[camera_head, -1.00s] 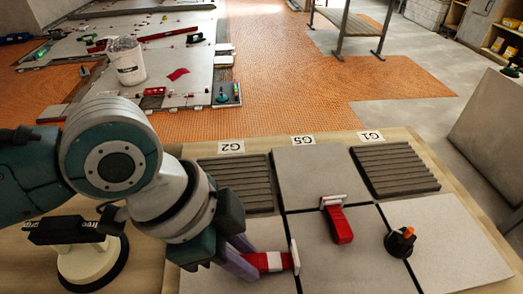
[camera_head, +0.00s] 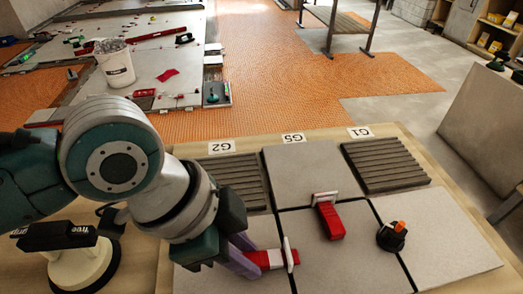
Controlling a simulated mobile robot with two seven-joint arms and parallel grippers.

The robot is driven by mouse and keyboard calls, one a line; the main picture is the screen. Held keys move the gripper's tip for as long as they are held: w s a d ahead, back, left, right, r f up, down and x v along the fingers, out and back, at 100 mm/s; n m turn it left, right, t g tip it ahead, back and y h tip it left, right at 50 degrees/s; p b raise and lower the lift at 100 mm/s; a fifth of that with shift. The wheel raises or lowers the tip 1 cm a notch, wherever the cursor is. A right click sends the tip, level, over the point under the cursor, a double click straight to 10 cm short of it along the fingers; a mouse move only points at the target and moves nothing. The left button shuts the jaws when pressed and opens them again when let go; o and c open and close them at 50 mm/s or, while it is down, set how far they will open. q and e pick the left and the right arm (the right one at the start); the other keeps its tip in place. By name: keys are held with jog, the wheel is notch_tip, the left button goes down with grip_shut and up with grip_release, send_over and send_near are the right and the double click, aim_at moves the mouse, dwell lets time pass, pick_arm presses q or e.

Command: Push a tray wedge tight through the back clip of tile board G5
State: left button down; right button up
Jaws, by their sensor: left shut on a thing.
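The tile board G5 (camera_head: 356,278) carries grey tiles with dark seams, under the upside-down label G5 (camera_head: 292,138). A white clip (camera_head: 325,198) stands at the seam in front of the middle back tile, with a red wedge (camera_head: 331,222) at it, pointing toward me. A second white clip (camera_head: 289,254) stands at the left seam nearer me. My left gripper (camera_head: 247,262) has its purple fingers shut on another red wedge (camera_head: 264,259), which lies low over the tile with its far end at this second clip. How deep it sits is unclear. My right gripper is out of view.
Ribbed grey panels lie by G2 (camera_head: 238,180) and G1 (camera_head: 385,166). A suction lifter (camera_head: 82,262) is at lower left. A white bucket (camera_head: 115,65) stands on the far tiles.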

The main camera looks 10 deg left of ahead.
pick_arm(q)
jog(key=shift+w+d+r, duration=0.1)
jog(key=shift+w+d, duration=0.05)
jog(key=shift+d, duration=0.35)
jog(key=shift+w+d, duration=0.15)
jog(key=shift+d, duration=0.35)
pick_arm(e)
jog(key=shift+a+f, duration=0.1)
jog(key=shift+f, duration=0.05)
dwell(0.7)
pick_arm(q)
jog(key=c, duration=0.6)
grip_release()
jog(key=s+a+r+n+t+p, duration=0.1)
jog(key=s+a+r+n+p, duration=0.15)
jog(key=r+p, duration=0.4)
jog(key=s+a+r+n+t+p, duration=0.1)
jog(key=s+r+n+p, duration=0.2)
jog(key=r, duration=0.7)
jog(key=s+a+r+n+y+p, duration=0.35)
jog(key=s+a+n, duration=0.35)
jog(key=a, duration=0.5)
jog(key=shift+y, duration=0.35)
jog(key=r+p, duration=2.4)
jog(key=p, duration=0.1)
jog(key=r+p, duration=1.3)
jog(key=shift+d, duration=0.25)
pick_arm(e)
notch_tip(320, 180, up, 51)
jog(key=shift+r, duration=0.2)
